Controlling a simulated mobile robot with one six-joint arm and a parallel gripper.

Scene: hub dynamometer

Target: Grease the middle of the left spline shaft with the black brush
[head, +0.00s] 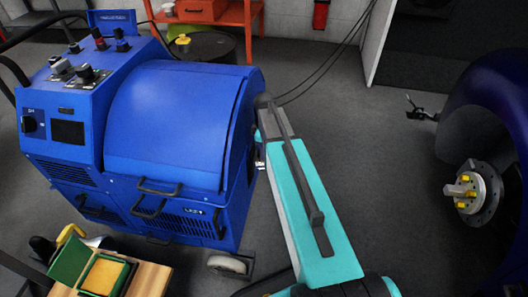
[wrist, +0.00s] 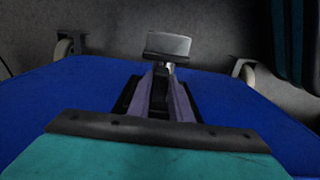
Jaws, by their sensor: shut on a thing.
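My gripper (wrist: 165,80) shows in the wrist view, in front of a blue surface. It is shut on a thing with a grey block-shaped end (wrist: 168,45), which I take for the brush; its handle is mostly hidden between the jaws. In the head view my teal arm reaches to the right side of the blue dynamometer (head: 175,120). My gripper is hidden there behind the arm and the machine. I cannot make out the left spline shaft in either view. Whether the brush touches anything cannot be told.
A wheel hub (head: 476,198) with yellow nuts and a metal stub sits at the right. An open green box (head: 70,262) with yellow content stands on a wooden top (head: 152,278) at lower left. An orange bench (head: 238,15) stands behind. The floor (head: 400,180) between is clear.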

